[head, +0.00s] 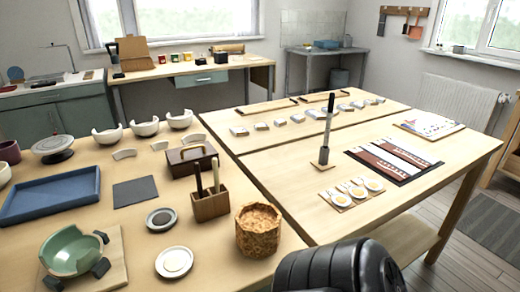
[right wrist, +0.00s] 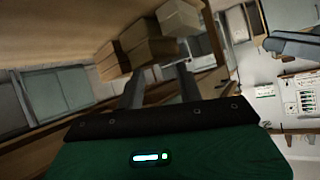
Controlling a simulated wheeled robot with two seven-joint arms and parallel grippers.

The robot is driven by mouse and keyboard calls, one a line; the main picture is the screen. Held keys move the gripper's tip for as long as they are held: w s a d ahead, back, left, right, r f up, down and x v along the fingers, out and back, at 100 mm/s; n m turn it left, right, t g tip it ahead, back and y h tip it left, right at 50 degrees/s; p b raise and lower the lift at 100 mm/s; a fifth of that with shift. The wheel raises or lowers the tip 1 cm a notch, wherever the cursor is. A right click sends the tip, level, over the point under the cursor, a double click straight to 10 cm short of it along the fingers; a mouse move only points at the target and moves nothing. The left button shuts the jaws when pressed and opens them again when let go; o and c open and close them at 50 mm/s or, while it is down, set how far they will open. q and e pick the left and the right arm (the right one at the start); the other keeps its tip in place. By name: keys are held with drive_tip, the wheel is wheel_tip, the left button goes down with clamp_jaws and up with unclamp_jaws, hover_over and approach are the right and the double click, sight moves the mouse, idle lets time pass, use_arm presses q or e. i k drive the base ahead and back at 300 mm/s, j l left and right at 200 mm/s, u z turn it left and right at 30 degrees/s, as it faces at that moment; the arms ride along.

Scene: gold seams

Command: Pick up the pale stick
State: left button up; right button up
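A pale stick (head: 216,174) stands upright in a small wooden holder (head: 211,207) on the near table in the head view. A darker stick (head: 198,179) stands beside it in the same holder. The lower ends of both are hidden inside the holder. My right gripper (right wrist: 161,88) shows in the right wrist view with its two fingers apart and nothing visible between them. The pale stick is not recognisable in that view. My left gripper is not in view, and neither gripper's fingers show in the head view.
A rough brown pot (head: 259,232) stands right of the holder, and a lidded wooden box (head: 191,160) is behind it. A pale disc (head: 174,262), a blue tray (head: 50,196) and a green bowl (head: 74,250) lie left. A post on a stand (head: 326,130) rises at right.

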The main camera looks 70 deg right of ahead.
sight(214, 161)
drive_tip(key=z, duration=1.7)
